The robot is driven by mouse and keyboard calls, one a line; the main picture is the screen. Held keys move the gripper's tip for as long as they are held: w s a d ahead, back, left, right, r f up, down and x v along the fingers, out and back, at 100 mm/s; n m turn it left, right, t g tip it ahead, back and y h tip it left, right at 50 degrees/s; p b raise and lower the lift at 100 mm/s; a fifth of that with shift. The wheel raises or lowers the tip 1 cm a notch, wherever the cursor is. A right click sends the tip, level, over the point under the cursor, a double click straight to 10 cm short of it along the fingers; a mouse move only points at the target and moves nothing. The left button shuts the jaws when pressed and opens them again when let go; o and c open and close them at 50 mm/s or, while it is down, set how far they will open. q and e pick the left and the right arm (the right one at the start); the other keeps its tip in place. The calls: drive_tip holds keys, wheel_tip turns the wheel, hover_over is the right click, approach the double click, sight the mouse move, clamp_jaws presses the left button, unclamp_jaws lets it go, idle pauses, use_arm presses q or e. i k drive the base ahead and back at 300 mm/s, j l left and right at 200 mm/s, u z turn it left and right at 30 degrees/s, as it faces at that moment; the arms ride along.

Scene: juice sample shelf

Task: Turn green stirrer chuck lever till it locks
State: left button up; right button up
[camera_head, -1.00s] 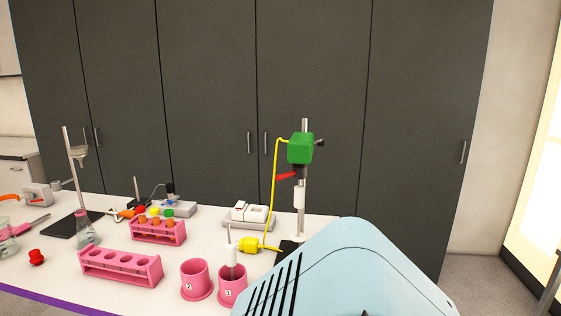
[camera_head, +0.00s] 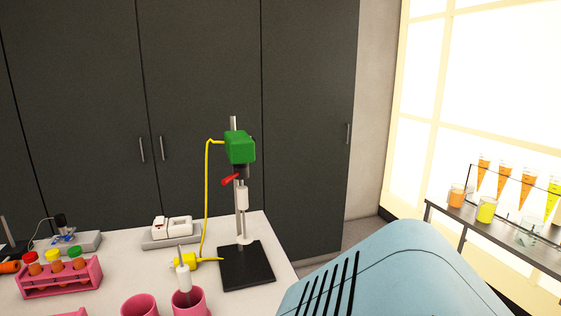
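The green stirrer (camera_head: 240,147) is mounted high on a metal rod that stands on a black base plate (camera_head: 246,267) at the table's right end. A red lever (camera_head: 230,179) sticks out to the left from the dark chuck below the green body. A white cylindrical piece (camera_head: 242,198) shows beneath the chuck beside the rod. A yellow cable (camera_head: 207,200) runs from the stirrer down to a yellow plug (camera_head: 184,262) on the table. Neither of my grippers is in view.
The white table (camera_head: 140,262) holds a socket block (camera_head: 171,232), a pink tube rack (camera_head: 60,277) and two pink holders (camera_head: 189,301) at the front. At right, a shelf (camera_head: 500,238) carries orange and yellow samples. My light-blue body fills the lower right.

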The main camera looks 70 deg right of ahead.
sight(241, 171)
drive_tip(key=i+z, duration=0.1)
drive_tip(key=z, duration=0.35)
drive_tip(key=i+j+z, duration=0.1)
drive_tip(key=z, duration=0.35)
drive_tip(key=i+j+z, duration=0.1)
drive_tip(key=z, duration=0.35)
drive_tip(key=i+j+z, duration=0.1)
drive_tip(key=z, duration=0.3)
drive_tip(key=i+j+z, duration=0.1)
drive_tip(key=j+z, duration=0.4)
drive_tip(key=z, duration=0.25)
